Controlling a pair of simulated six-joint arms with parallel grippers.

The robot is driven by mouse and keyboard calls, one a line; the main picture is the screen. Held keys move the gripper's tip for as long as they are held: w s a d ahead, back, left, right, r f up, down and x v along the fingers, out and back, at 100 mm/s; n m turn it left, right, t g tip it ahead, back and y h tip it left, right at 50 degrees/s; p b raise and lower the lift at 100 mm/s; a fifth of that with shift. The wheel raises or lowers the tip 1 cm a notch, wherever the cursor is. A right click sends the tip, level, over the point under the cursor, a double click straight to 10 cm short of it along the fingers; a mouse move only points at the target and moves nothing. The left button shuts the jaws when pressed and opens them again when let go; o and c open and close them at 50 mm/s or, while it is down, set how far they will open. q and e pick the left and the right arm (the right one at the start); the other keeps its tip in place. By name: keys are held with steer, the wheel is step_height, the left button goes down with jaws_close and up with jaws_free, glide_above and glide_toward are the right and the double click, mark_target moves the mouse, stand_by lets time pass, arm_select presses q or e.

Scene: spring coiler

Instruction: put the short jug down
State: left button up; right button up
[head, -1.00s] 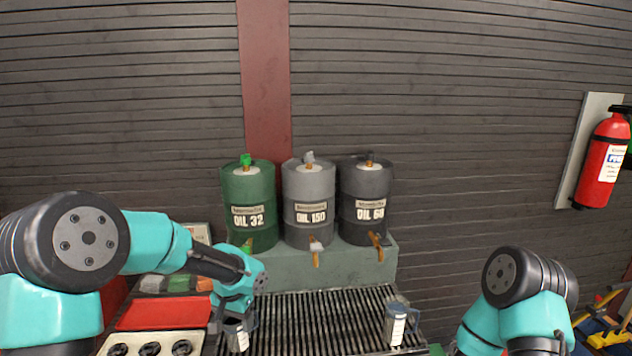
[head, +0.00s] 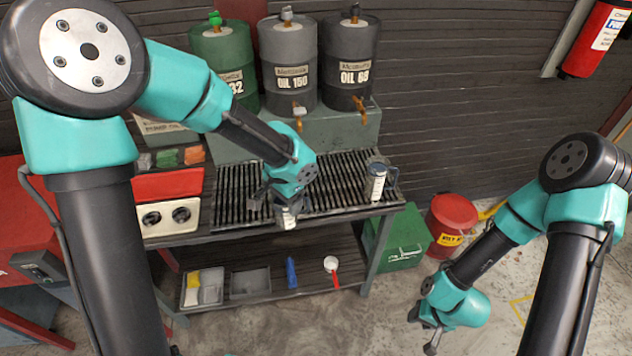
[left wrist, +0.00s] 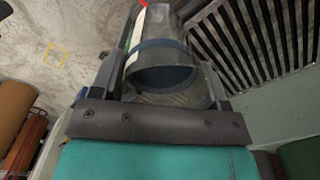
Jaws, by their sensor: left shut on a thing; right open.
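My left gripper (head: 279,203) is shut on a grey metal jug (head: 287,217) with a white label, apparently the short jug. In the head view this jug overlaps the front edge of the slatted bench top (head: 325,200); I cannot tell how high it is above it. In the left wrist view the jug (left wrist: 165,72) sits between the fingers, its open mouth towards the camera, with slats to its right. A second labelled jug (head: 377,183) stands upright on the slats at the right. My right gripper (head: 423,332) is open and empty, low over the floor at right.
Three oil drums, green (head: 228,60), grey (head: 290,70) and dark (head: 348,65), stand behind the slats with taps facing forward. A lower shelf (head: 310,278) holds trays and small tools. A red bin (head: 450,225) and green box (head: 402,240) stand right of the bench.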

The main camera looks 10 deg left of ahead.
arm_select(q)
steer(key=w+a, duration=0.2)
steer(key=w, duration=0.5)
steer(key=w+a+f, duration=0.1)
steer(key=w+a, duration=0.2)
steer(key=w, duration=0.5)
steer(key=shift+a+f, duration=0.25)
steer(key=shift+a, duration=0.1)
steer(key=shift+f, duration=1.75)
steer(key=shift+f, duration=0.15)
steer(key=o, duration=1.3)
steer(key=shift+c, duration=0.2)
step_height(320, 180, up, 12)
